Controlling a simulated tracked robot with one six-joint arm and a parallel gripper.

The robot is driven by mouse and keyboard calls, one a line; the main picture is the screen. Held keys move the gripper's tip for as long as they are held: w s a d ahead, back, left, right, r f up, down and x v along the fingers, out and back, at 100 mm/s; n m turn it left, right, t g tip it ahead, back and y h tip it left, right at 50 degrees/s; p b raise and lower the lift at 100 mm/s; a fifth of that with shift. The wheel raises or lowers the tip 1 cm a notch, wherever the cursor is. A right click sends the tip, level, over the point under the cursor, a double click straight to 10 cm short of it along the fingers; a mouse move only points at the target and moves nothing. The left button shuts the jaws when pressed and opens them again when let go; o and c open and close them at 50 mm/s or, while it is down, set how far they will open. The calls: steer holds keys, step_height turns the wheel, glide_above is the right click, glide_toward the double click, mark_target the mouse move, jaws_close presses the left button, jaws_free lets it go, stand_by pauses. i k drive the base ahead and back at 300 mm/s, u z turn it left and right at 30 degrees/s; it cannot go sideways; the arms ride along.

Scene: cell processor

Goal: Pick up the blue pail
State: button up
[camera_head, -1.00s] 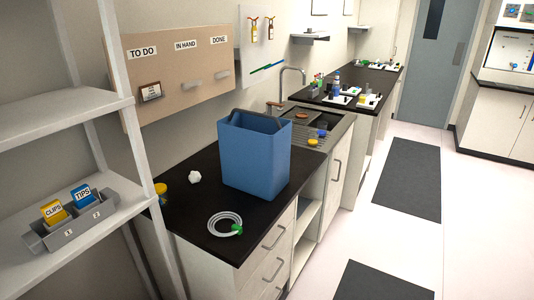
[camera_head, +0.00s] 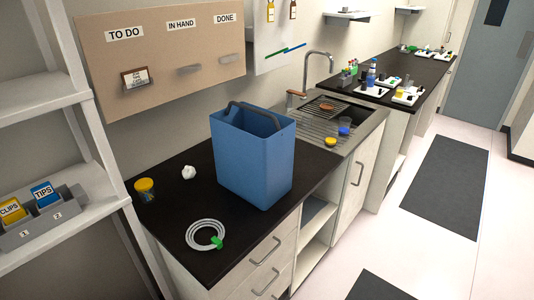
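The blue pail (camera_head: 253,160) stands upright on the black countertop, near its front edge and left of the sink. It is a tall square-sided bin with a dark handle (camera_head: 254,108) at its rim. Its inside is mostly hidden. My gripper is not in view, and nothing is touching the pail.
On the counter (camera_head: 175,211) are a coiled white tube with a green clip (camera_head: 205,234), a white crumpled lump (camera_head: 188,172) and a yellow-lidded jar (camera_head: 145,189). The sink (camera_head: 333,108) and tap lie behind right. A shelf rack (camera_head: 75,208) stands at left. Floor at right is clear.

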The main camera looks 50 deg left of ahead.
mark_target(254, 146)
steer(key=i, duration=2.4)
steer(key=u, duration=2.9)
